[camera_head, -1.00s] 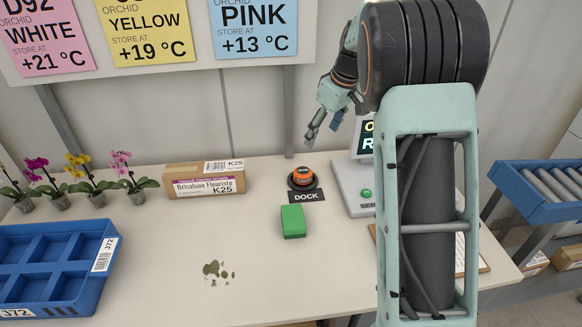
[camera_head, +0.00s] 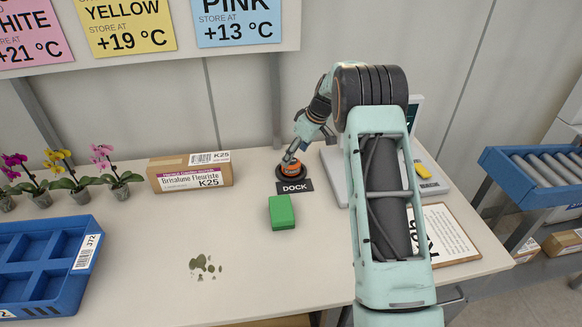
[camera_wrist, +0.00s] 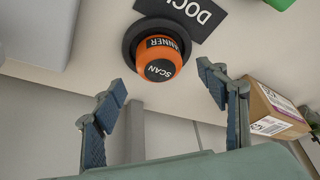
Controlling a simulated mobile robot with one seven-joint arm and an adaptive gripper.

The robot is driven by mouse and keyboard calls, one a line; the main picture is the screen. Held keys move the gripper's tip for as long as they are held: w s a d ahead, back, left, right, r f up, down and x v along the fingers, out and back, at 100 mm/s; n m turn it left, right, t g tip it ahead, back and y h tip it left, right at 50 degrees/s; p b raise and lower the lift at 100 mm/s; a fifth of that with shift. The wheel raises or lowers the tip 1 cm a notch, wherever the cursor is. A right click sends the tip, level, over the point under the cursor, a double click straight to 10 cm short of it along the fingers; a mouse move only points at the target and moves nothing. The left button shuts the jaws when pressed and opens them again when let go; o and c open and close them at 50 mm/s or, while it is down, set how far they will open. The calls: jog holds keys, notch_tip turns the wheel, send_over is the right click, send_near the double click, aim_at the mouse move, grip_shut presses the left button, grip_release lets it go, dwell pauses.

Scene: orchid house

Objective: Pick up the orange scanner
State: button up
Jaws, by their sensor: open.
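The orange scanner (camera_head: 290,169) sits in its round black dock (camera_head: 283,178) on the table, behind the DOCK label (camera_head: 295,187). My gripper (camera_head: 291,154) is just above and behind it in the head view, partly covering it. In the wrist view the scanner (camera_wrist: 157,60) shows its orange side and black printed bands. It stands beyond and between the two spread fingertips of my gripper (camera_wrist: 160,88), apart from them. The gripper is open and empty.
A green block (camera_head: 281,213) lies in front of the dock. A cardboard box (camera_head: 190,171) and potted orchids (camera_head: 68,183) stand to the left, with a blue crate (camera_head: 85,265) in front. A scale (camera_head: 425,180) and a clipboard (camera_head: 446,236) are at right. The front middle is mostly clear, with stains.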

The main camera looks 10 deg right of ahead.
aim_at(292, 161)
jog(key=x, duration=0.4)
jog(key=shift+d+f, duration=0.1)
jog(key=shift+f, duration=0.05)
jog(key=shift+c, duration=0.5)
jog(key=c, duration=1.2)
jog(key=shift+c, duration=0.2)
